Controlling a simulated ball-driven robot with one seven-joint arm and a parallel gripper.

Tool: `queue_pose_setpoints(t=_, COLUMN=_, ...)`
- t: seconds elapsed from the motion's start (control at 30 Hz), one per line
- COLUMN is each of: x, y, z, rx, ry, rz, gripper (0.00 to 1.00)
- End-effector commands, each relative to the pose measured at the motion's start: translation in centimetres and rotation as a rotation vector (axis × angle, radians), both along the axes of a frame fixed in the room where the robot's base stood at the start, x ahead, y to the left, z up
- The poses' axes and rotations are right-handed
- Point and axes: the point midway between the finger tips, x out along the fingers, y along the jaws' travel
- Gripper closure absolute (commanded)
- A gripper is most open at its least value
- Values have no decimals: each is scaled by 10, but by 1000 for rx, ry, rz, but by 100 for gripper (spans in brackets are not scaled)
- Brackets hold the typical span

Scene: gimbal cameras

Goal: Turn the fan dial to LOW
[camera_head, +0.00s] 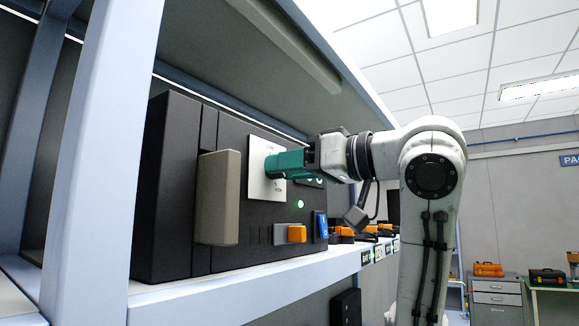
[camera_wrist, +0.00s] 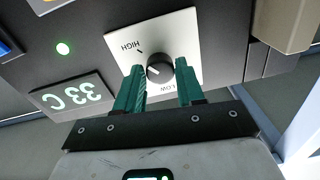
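The fan dial (camera_wrist: 160,67) is a round black knob on a white plate (camera_wrist: 188,22) lettered HIGH and LOW, inverted in the wrist view. A small light mark shows on the knob, but its exact setting is hard to read. In the head view the plate (camera_head: 257,185) is on the front of a dark unit, and my gripper hides the dial. My gripper (camera_wrist: 161,69), with green fingers, is at the plate (camera_head: 270,166). Its fingers are apart, one on either side of the dial; a gap shows on at least the right side in the wrist view.
The dark unit (camera_head: 224,132) stands on a pale shelf (camera_head: 215,290). A beige handle (camera_head: 218,198) sticks out left of the plate. Below are a green light (camera_head: 300,204), an orange switch (camera_head: 297,233) and a blue tag (camera_head: 321,226). A 33 C display (camera_wrist: 75,95) is beside the dial.

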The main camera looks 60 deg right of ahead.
Motion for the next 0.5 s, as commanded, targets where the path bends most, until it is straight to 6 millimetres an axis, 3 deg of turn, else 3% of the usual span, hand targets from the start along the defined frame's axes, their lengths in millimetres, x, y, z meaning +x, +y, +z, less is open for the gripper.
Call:
queue_pose_setpoints(t=0.33, x=0, y=0, z=0, rx=0, ry=0, rz=0, gripper=96)
queue_pose_setpoints(t=0.5, x=0, y=0, z=0, rx=-6, ry=0, rz=0, gripper=97)
